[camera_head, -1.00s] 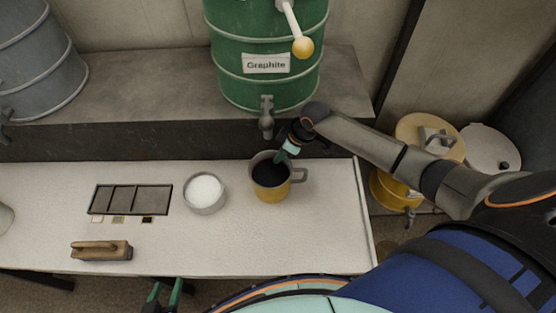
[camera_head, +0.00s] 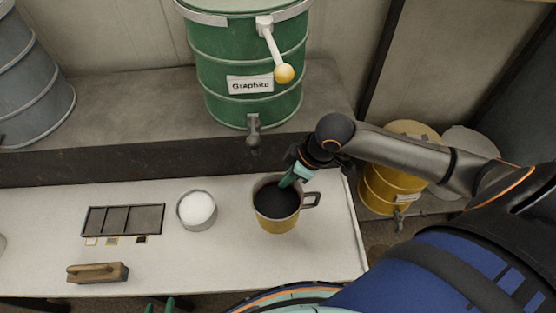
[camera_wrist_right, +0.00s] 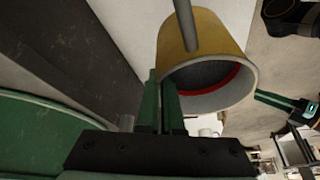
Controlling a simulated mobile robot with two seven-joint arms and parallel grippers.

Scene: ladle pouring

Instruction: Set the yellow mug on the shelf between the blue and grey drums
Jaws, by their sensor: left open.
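The yellow mug (camera_head: 277,222) has a grey rim, a handle on its right and a dark inside. It is upright over the right part of the white table. My right gripper (camera_head: 290,179) is shut on its rim, at the far side. The mug also fills the top of the right wrist view (camera_wrist_right: 205,50), beside the gripper's green fingers (camera_wrist_right: 161,103). My left gripper (camera_head: 160,304) is open and empty at the bottom edge, only its fingertips showing. The grey drum (camera_head: 35,80) stands on the shelf (camera_head: 135,105) at the left. No blue drum is visible.
A green drum (camera_head: 240,60) labelled Graphite stands on the shelf, its tap overhanging the front. Bare shelf lies between it and the grey drum. On the table are a white-filled bowl (camera_head: 197,210), a dark divided tray (camera_head: 123,220) and a wooden block (camera_head: 97,273).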

